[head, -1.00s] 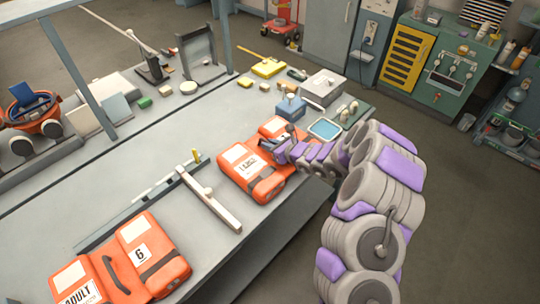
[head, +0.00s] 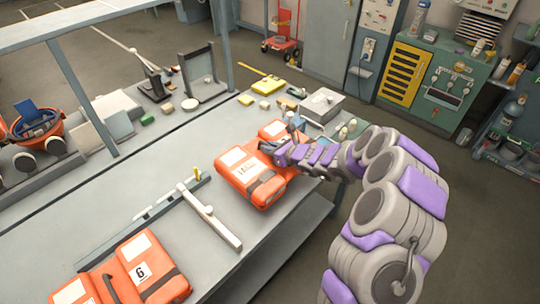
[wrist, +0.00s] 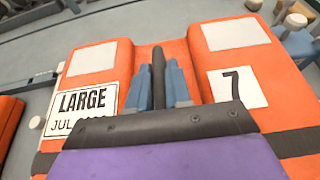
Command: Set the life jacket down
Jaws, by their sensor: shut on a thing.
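The orange life jacket (head: 250,177) is at the right end of the workbench. In the wrist view its front (wrist: 98,62) carries a "LARGE" label on the left and a "7" label on the right. My gripper (head: 274,147) is over its middle. In the wrist view my gripper (wrist: 158,88) has its two blue fingers shut on the dark carry handle (wrist: 158,68) between the jacket's two halves. The jacket's underside is hidden, and I cannot tell for sure whether it touches the bench. My arm hides part of its right side.
The grey workbench (head: 120,198) has bare room left of the jacket. A pale bar (head: 210,216) lies close to its left. Another orange jacket (head: 150,272), marked "6", lies at the near left. A grey metal box (head: 322,104) and small items stand behind.

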